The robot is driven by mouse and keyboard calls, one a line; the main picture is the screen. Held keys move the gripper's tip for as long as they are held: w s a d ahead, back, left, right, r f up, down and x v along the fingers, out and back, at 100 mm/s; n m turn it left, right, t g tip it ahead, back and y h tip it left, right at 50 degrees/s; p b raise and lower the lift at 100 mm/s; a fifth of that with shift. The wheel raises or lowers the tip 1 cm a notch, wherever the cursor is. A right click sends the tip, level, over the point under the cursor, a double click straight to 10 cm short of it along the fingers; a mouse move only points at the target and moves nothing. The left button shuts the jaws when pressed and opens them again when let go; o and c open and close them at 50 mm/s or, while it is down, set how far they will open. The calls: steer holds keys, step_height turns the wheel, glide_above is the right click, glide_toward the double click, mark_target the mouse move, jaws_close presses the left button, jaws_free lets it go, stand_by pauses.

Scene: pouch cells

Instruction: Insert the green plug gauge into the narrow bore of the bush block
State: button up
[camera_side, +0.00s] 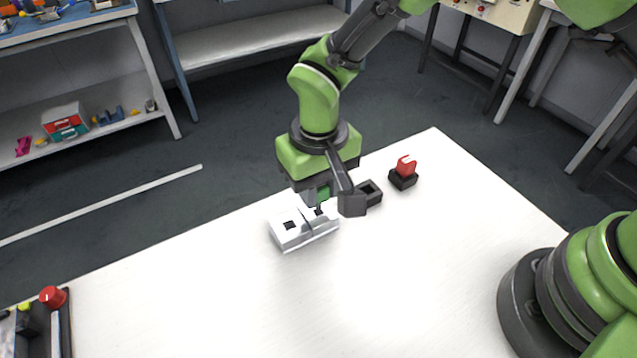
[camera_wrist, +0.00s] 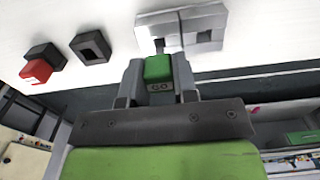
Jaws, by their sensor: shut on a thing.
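The white bush block (camera_side: 291,240) lies on the white table in the side view, with two dark square bores and a seam between them. It also shows at the top of the wrist view (camera_wrist: 190,22). My gripper (camera_side: 321,194) is shut on the green plug gauge (camera_wrist: 159,69), whose end face reads "GO". In the side view the green gauge (camera_side: 323,192) is over the block's right bore; in the wrist view this is the left one. The gauge's tip is partly hidden, so I cannot tell whether it has entered the bore. The other bore is empty.
An empty black square holder (camera_side: 370,193) stands just right of my gripper. Beyond it, a red plug (camera_side: 406,165) sits in a second black holder (camera_side: 403,179). A tray (camera_side: 67,325) with a red knob-like part is at the lower left. The table's front middle is clear.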

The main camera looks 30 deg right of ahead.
steer(key=shift+f, duration=1.6)
stand_by(0.3)
steer(key=o, duration=1)
step_height(320, 180, up, 10)
steer(key=shift+f, duration=0.1)
